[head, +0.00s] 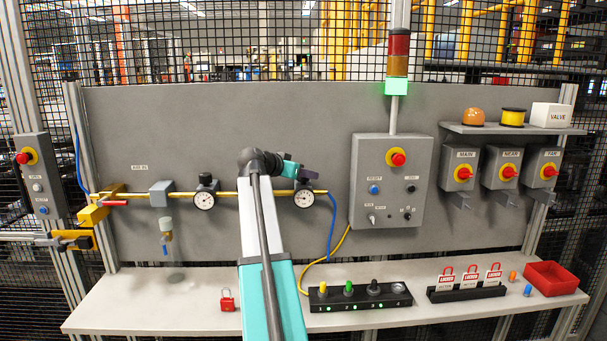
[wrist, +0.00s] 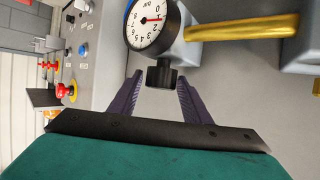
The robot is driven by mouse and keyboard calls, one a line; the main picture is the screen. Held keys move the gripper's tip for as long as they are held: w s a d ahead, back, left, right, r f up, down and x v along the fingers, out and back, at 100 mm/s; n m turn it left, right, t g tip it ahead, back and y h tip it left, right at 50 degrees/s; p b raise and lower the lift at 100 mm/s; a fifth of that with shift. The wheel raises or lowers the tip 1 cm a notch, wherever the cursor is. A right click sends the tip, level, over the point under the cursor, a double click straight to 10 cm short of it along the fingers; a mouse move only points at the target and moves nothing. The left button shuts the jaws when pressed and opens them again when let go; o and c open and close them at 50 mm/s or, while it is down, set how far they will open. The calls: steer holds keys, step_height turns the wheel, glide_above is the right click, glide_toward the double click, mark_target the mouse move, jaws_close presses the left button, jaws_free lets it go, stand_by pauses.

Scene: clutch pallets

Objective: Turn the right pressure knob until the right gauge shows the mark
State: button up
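The right gauge (head: 304,198) is on the back panel and shows large and turned in the wrist view (wrist: 150,24). Its red needle points close to the 1; I cannot make out a separate mark. The black right pressure knob (wrist: 161,77) sticks out beside the gauge in the wrist view. My gripper (wrist: 159,76) is open, one dark finger on each side of the knob, with visible gaps to it.
The left gauge (head: 204,200) with its black knob (head: 206,180) sits on the yellow pipe (head: 240,194). A blue hose (head: 332,225) hangs right of the right gauge. The grey control box (head: 392,205) is farther right. The bench (head: 190,300) below holds a red padlock (head: 227,300).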

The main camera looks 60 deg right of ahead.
steer(key=c, duration=0.7)
steer(key=shift+c, duration=0.2)
steer(key=shift+n+t+b, duration=0.3)
steer(key=shift+n+t, duration=0.4)
steer(key=shift+t, duration=0.4)
steer(key=shift+n+t, duration=1.1)
steer(key=shift+n, duration=0.1)
steer(key=shift+n+t+y+p, duration=0.3)
steer(key=shift+n+t+y, duration=0.6)
steer(key=shift+n+t, duration=0.8)
steer(key=shift+n+t+y, duration=0.5)
steer(key=shift+n+t, duration=0.2)
steer(key=shift+t, duration=0.2)
steer(key=shift+n+t+y+b, duration=0.4)
steer(key=shift+n, duration=0.1)
